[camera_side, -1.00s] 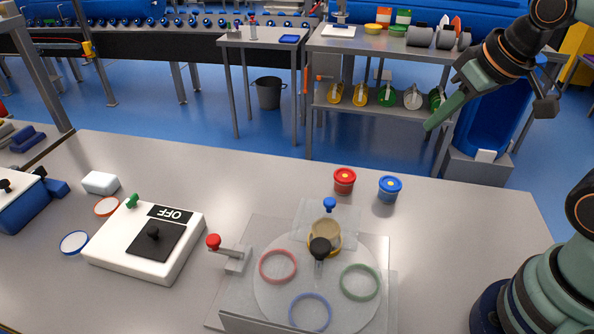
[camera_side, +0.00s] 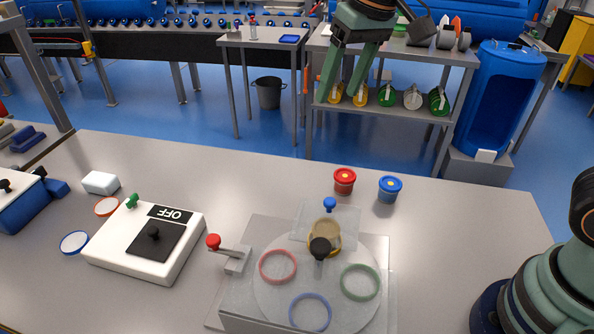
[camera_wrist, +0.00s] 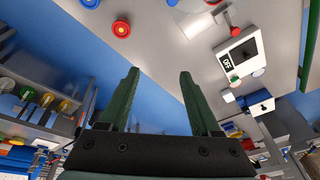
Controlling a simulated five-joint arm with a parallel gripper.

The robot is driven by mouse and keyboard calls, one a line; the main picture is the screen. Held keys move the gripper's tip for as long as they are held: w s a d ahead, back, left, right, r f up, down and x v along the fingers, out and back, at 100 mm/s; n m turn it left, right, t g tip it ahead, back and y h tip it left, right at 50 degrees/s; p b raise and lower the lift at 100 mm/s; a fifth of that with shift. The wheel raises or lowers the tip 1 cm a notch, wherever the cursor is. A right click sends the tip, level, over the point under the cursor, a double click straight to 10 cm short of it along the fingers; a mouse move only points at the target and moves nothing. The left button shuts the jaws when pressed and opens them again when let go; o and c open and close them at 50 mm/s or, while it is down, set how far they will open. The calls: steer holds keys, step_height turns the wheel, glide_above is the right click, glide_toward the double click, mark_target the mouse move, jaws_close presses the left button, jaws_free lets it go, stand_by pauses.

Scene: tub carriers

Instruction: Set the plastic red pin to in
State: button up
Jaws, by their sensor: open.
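The red pin (camera_side: 213,241) has a round red knob on a grey rod, set in a metal bracket (camera_side: 236,262) at the left side of the turntable fixture. The knob stands out to the left of the bracket. It also shows in the wrist view (camera_wrist: 235,31), in front of the white box. My gripper (camera_side: 340,102) is open and empty, high beyond the far edge of the table, well away from the pin. Both green fingers (camera_wrist: 159,71) show apart in the wrist view.
A red tub (camera_side: 344,182) and a blue tub (camera_side: 389,190) stand behind the fixture (camera_side: 262,232), which has a blue knob (camera_side: 330,204) and a black knob (camera_side: 320,247). A white box marked OFF (camera_side: 110,250) stands left of the pin.

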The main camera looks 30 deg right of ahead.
steer(key=w+a+f+g, duration=0.1)
steer(key=w+a+f, duration=0.1)
steer(key=a, duration=0.4)
steer(key=w+a+f+g, duration=0.1)
steer(key=w+a+f, duration=0.1)
steer(key=a, duration=0.4)
steer(key=g+h, duration=0.1)
glide_above(213, 238)
step_height(213, 238, down, 8)
step_height(213, 238, down, 12)
steer(key=shift+r, duration=0.2)
jaws_close()
steer(key=shift+r, duration=0.1)
stand_by(0.3)
